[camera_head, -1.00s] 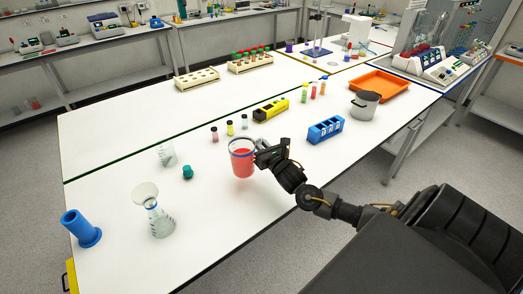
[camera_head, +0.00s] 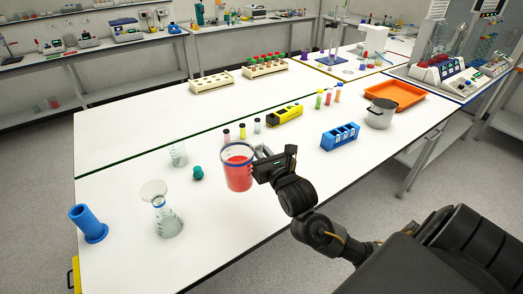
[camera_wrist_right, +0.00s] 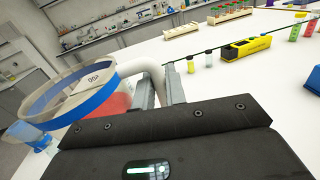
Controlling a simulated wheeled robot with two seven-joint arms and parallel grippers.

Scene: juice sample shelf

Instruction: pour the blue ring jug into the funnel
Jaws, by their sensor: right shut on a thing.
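The blue ring jug (camera_head: 238,172) is clear, holds red liquid and has a blue band near its rim. My right gripper (camera_head: 264,163) is shut on its handle at the jug's right side. The right wrist view shows the jug (camera_wrist_right: 85,95) large at left, with its pale handle between my right gripper's fingers (camera_wrist_right: 160,90). The jug looks roughly upright. The funnel (camera_head: 153,190) is pale and sits in the neck of a clear conical flask (camera_head: 168,222), left of and nearer than the jug. My left gripper is not in view.
A blue cylinder (camera_head: 88,224) on a round base stands left of the flask. A small clear beaker (camera_head: 178,154) and a teal cap (camera_head: 198,173) stand between flask and jug. A blue rack (camera_head: 340,137), a pot (camera_head: 380,113) and an orange tray (camera_head: 395,95) are to the right.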

